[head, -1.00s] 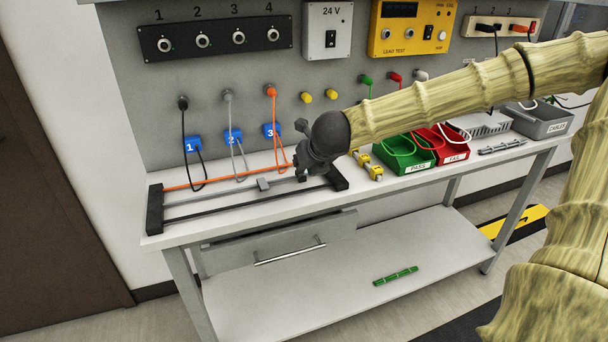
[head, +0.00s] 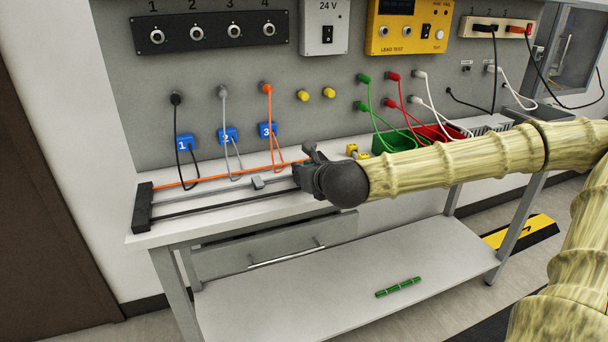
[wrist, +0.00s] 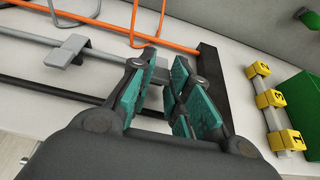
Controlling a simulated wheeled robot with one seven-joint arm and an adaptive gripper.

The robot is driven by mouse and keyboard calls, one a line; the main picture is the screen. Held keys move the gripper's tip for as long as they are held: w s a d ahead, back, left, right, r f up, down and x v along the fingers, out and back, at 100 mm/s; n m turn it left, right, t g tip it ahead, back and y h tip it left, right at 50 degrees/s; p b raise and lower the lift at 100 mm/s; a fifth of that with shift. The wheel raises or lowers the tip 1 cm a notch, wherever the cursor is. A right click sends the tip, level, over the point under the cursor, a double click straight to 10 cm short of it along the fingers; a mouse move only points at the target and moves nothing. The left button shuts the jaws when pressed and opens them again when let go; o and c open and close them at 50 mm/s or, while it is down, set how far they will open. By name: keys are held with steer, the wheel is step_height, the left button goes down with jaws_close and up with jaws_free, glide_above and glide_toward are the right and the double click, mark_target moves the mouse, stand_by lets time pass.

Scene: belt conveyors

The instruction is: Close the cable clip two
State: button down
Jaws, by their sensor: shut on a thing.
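A small grey clip (head: 257,182) sits on the grey middle line of a rack (head: 143,207) with dark end blocks; neither shows a number. It also shows in the wrist view (wrist: 68,50), with a flat plate standing off the line. A blue block numbered 2 (head: 228,136) is on the panel by the grey cable. My gripper (head: 308,160) is low at the rack's right end, to the right of the grey clip and apart from it. In the wrist view, its teal pads (wrist: 166,90) are close together.
Blue blocks numbered 1 (head: 183,143) and 3 (head: 266,130) flank block 2. Numbered yellow blocks (wrist: 270,98) and a green bin (wrist: 300,100) stand right of the rack. An orange line (head: 220,176) runs behind and a black line in front. The lower shelf is mostly clear.

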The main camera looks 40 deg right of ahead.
steer(key=shift+f, duration=0.2)
steer(key=c, duration=1.3)
jaws_free()
steer(key=shift+s, duration=0.1)
steer(key=shift+r, duration=0.25)
steer(key=shift+r, duration=4.8)
